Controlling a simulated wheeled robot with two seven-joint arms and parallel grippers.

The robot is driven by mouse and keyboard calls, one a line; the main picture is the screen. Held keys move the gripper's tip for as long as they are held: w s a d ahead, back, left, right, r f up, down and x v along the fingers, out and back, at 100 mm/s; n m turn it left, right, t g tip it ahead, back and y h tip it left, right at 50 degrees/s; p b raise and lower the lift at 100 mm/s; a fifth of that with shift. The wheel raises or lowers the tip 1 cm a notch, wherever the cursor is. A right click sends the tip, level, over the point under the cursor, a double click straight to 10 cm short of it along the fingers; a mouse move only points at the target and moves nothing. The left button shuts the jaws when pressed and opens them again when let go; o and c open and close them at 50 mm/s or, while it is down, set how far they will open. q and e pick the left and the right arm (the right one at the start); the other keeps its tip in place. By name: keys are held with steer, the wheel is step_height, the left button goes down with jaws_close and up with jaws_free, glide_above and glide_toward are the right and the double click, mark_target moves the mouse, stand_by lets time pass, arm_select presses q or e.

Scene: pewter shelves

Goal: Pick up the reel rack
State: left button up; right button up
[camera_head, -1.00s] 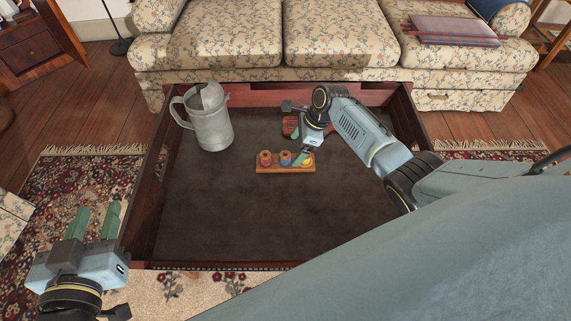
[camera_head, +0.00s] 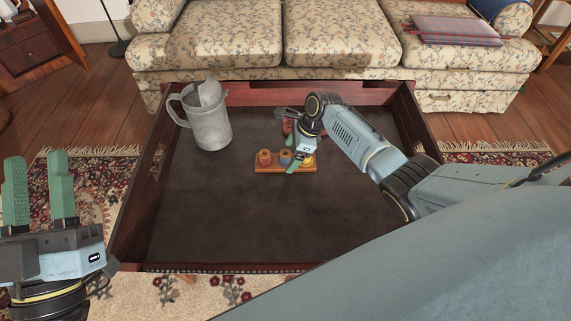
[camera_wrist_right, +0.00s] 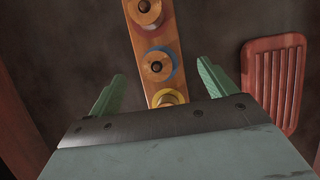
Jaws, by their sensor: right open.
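The reel rack (camera_head: 272,170) is a small wooden strip with three coloured reels on pegs, lying on the dark floor of the wooden tray table. In the right wrist view the rack (camera_wrist_right: 161,78) runs upward from between my fingers, with the yellow-ringed reel nearest the gripper. My right gripper (camera_head: 296,165) is over the rack's right end in the head view. Its green fingers (camera_wrist_right: 158,88) are open, one on each side of the rack, with gaps between. The rack's near end is hidden by the gripper body. My left gripper (camera_head: 40,188) is open and empty, left of the table.
A grey metal pitcher (camera_head: 211,128) stands at the table's back left. A reddish slatted board (camera_wrist_right: 273,82) lies beside the rack, partly hidden by my right arm in the head view. Raised wooden walls (camera_head: 147,190) edge the table. Its front area is bare.

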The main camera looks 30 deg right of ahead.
steer(key=shift+b+x, duration=0.75)
steer(key=shift+x, duration=0.35)
steer(key=shift+f, duration=0.2)
arm_select(q)
steer(key=s+r+t, duration=0.1)
steer(key=s+r+t+h, duration=0.1)
steer(key=t, duration=0.1)
steer(key=shift+s+a, duration=0.2)
steer(key=shift+a, duration=0.1)
arm_select(e)
steer(key=shift+w+r, duration=0.1)
steer(key=c, duration=1.4)
